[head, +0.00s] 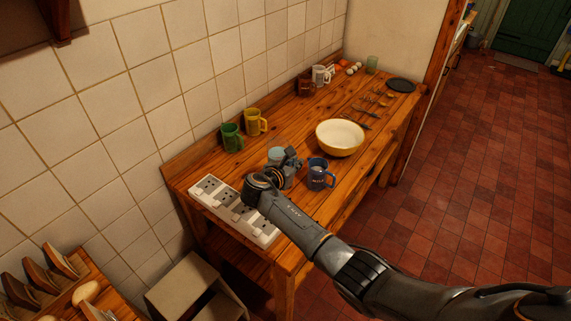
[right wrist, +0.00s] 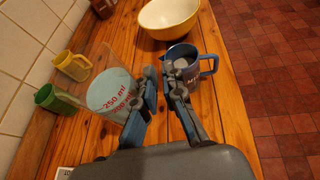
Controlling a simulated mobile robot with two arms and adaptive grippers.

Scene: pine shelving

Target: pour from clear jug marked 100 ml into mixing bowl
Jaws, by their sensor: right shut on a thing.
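The clear jug (right wrist: 107,92) has red markings, of which 250 ml is the clearest, and pale blue-grey contents. In the head view the jug (head: 276,154) is partly hidden behind my right gripper (head: 285,166). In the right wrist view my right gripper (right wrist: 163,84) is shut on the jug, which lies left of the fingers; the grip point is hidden. I cannot tell whether the jug touches the table. The mixing bowl (head: 340,137), yellow outside and cream inside, stands beyond the gripper; it also shows in the right wrist view (right wrist: 170,16). My left gripper is not in view.
A blue mug (head: 320,174) stands close right of the gripper. A green mug (head: 232,138) and a yellow mug (head: 254,122) stand by the wall. A white socket strip (head: 232,208) lies at the near end. Utensils (head: 368,112) lie beyond the bowl.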

